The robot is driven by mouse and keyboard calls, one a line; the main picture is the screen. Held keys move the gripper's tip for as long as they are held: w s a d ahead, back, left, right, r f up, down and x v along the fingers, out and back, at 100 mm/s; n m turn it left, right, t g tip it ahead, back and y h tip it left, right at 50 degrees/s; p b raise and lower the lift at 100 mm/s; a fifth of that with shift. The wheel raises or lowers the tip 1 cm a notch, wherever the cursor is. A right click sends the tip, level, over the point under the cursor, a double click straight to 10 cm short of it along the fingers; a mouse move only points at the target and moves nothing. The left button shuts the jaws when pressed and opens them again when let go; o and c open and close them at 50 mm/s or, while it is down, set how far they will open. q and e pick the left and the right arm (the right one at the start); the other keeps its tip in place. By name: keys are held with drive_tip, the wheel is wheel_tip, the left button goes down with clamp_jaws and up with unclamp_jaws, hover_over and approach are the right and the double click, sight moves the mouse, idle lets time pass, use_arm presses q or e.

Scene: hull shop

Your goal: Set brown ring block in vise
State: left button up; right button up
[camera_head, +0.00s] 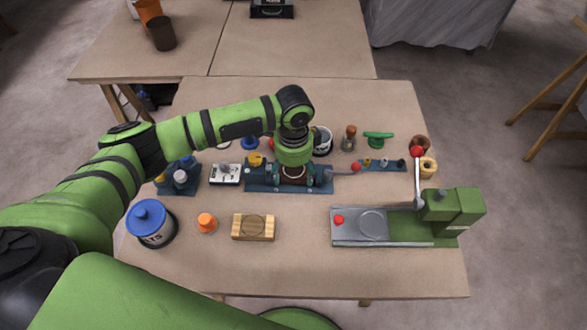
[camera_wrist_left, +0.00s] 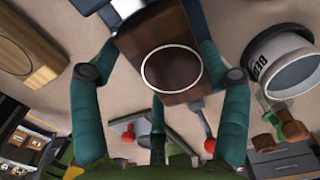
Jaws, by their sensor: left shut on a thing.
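The brown ring block (camera_wrist_left: 172,75) is a dark brown block with a pale ring on its face, seen between the teal fingers in the left wrist view. My left gripper (camera_head: 293,170) points down and is shut on it. In the head view only a bit of the brown block (camera_head: 292,175) shows under the gripper. The vise (camera_head: 258,184) has a blue-grey base and a handle ending in a red ball (camera_head: 355,168). The gripper and block are over its middle and hide part of it. I cannot tell whether the block touches the vise. My right gripper is not in view.
A green machine (camera_head: 455,210) with a grey bed stands at the right. A light wooden block (camera_head: 253,236), an orange-topped piece (camera_head: 206,222) and a blue-lidded tub (camera_head: 150,222) stand in front. Several small items line the back. Bare table lies along the front edge.

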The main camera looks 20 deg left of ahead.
sight(293, 173)
use_arm(q)
drive_tip(key=shift+f, duration=0.6)
drive_tip(key=o, duration=0.9)
drive_tip(key=shift+r, duration=0.1)
wheel_tip(293, 173, up, 11)
drive_tip(key=p, duration=1.2)
drive_tip(key=shift+s, duration=0.1)
